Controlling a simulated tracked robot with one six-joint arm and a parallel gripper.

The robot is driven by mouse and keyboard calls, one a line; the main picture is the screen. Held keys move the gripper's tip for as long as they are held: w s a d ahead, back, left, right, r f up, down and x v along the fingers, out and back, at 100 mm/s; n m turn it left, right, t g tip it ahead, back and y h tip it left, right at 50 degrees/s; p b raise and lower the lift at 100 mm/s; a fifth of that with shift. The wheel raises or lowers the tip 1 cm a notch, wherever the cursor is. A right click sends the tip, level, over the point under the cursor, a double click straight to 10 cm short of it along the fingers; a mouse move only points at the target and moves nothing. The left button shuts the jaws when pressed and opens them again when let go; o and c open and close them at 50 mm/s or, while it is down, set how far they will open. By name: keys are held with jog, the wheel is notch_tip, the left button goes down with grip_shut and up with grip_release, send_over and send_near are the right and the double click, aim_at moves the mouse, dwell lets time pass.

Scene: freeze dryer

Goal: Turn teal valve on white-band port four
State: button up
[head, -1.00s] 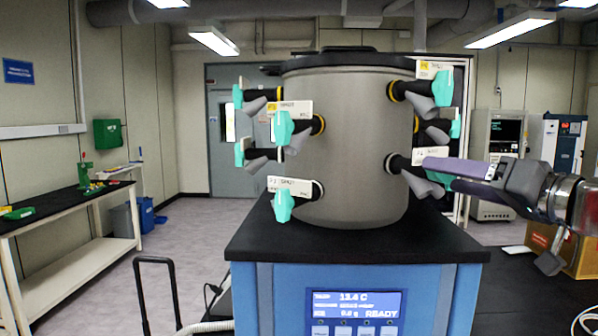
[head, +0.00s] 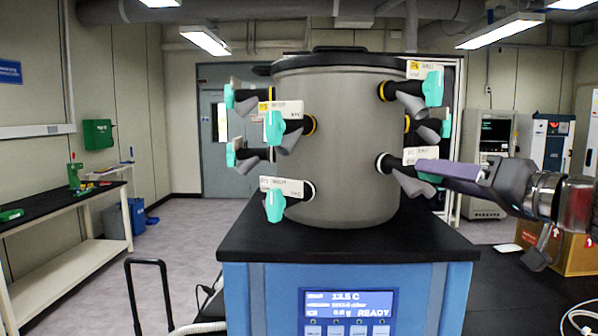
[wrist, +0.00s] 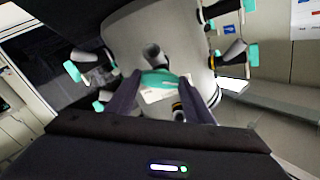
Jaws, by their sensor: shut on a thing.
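The grey drum (head: 345,150) carries ports on two levels, each with a dark cone and a teal valve handle. My gripper (head: 426,170) reaches in from the right to the lower right port (head: 385,163), which has a light band. It is shut on that port's teal valve (head: 430,178), mostly hidden by a finger in the head view. In the wrist view, the teal handle (wrist: 160,78) lies crosswise between my two fingers, with a white label below it. The label on this port (head: 413,155) is too small to read surely.
Other teal handles stand close by: one above right (head: 434,88) and several to the left, such as the lower front one (head: 274,205). The drum stands on a black-topped blue cabinet (head: 350,245). A cardboard box (head: 570,250) is at right; floor is open at left.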

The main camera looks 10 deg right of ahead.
jog(key=shift+m, duration=0.5)
jog(key=m, duration=1.1)
jog(key=shift+f, duration=0.2)
dwell(0.4)
jog(key=o, duration=1)
jog(key=shift+o, duration=0.2)
jog(key=shift+r, duration=0.1)
jog(key=shift+s, duration=0.15)
jog(key=v, duration=1.3)
jog(key=shift+s, duration=0.3)
